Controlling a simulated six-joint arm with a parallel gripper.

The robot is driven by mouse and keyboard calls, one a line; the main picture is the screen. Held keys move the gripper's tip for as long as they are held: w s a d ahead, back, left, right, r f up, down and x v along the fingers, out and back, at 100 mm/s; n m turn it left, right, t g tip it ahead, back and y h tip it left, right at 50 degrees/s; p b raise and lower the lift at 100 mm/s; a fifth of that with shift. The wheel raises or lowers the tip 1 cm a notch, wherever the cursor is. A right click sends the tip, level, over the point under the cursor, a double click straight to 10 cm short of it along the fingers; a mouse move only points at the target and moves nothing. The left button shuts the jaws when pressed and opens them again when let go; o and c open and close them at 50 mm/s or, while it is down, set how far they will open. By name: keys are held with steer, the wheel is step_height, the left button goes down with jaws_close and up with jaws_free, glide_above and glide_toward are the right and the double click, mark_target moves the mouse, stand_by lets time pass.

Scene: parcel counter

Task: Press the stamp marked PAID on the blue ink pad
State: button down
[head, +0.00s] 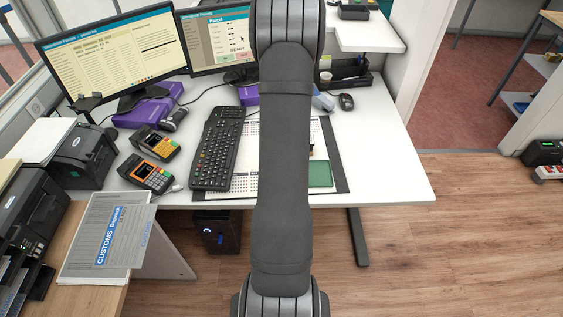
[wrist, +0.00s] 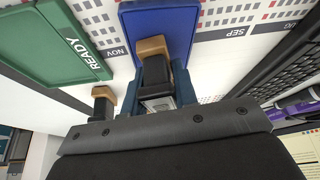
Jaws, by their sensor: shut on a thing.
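The blue ink pad (wrist: 165,20) lies at the top middle of the wrist view; my arm hides it in the head view. My gripper (wrist: 158,92), with dark blue fingers, is shut on a stamp (wrist: 153,70) with a black body and a tan wooden block at its far end. The wooden block overlaps the pad's near part in the picture; I cannot tell whether it touches. A small label on the held stamp is too small to read. A second similar stamp (wrist: 103,95) is to the left, outside the fingers. My gripper is hidden in the head view.
A green READY tray (wrist: 60,45) lies left of the blue pad; it also shows in the head view (head: 320,174). A calendar mat (wrist: 225,40) lies underneath. A keyboard (head: 218,147), card terminals (head: 147,175) and monitors are to the left.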

steer(key=shift+r, duration=3)
